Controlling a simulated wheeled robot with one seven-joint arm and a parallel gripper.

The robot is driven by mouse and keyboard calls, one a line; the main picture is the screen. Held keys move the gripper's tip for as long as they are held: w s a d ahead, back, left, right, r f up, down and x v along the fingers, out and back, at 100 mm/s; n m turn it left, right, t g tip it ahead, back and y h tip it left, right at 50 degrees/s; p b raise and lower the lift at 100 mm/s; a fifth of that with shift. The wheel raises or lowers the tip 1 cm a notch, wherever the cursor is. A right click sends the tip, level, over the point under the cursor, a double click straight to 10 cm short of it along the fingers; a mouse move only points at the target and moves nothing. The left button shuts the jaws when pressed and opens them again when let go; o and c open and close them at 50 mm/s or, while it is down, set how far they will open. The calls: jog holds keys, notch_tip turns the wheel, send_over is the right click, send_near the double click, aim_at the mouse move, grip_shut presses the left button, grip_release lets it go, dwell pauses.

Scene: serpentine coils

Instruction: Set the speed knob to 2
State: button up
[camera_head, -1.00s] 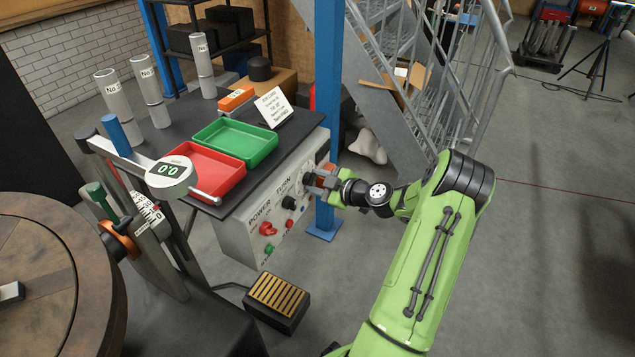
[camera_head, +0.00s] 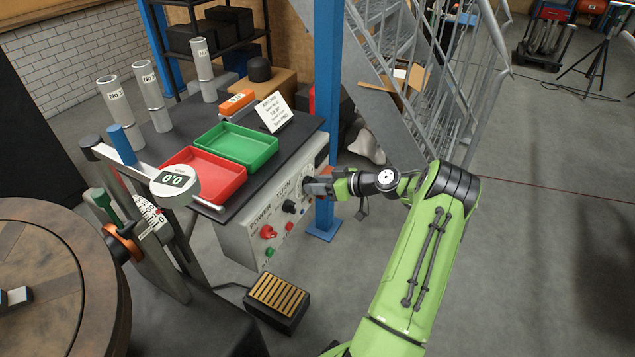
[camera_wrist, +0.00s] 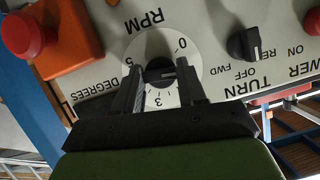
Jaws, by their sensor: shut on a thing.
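The speed knob (camera_wrist: 160,72) is a dark knob at the centre of a round white RPM dial (camera_wrist: 150,46), seen upside down in the wrist view. The numbers 0, 3 and 5 can be read; the fingers cover other parts of the scale. A pale mark on the knob points roughly right in that view, but I cannot read its exact value. My gripper (camera_wrist: 163,82) is shut on the knob, one finger on each side. In the head view, my gripper (camera_head: 309,186) is at the right end of the panel front and hides most of the dial (camera_head: 307,178).
The TURN switch (camera_wrist: 245,43) is beside the dial. A red button on an orange box (camera_wrist: 65,42) is on the other side. The red POWER knob (camera_head: 268,232) is further along the panel. A blue post (camera_head: 328,110) stands close behind my gripper.

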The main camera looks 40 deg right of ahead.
jog(key=m+y, duration=0.2)
jog(key=m, duration=0.1)
jog(key=m+y, duration=0.2)
jog(key=m, duration=0.2)
jog(key=shift+d+f+m+y+b, duration=0.2)
jog(key=shift+m+y+b, duration=0.1)
jog(key=shift+b, duration=0.1)
dwell(0.5)
jog(key=o, duration=1.1)
jog(key=shift+c, duration=0.2)
jog(key=shift+d+r, duration=0.1)
jog(key=v, duration=1.5)
jog(key=shift+s+d, duration=0.2)
jog(key=shift+d, duration=0.05)
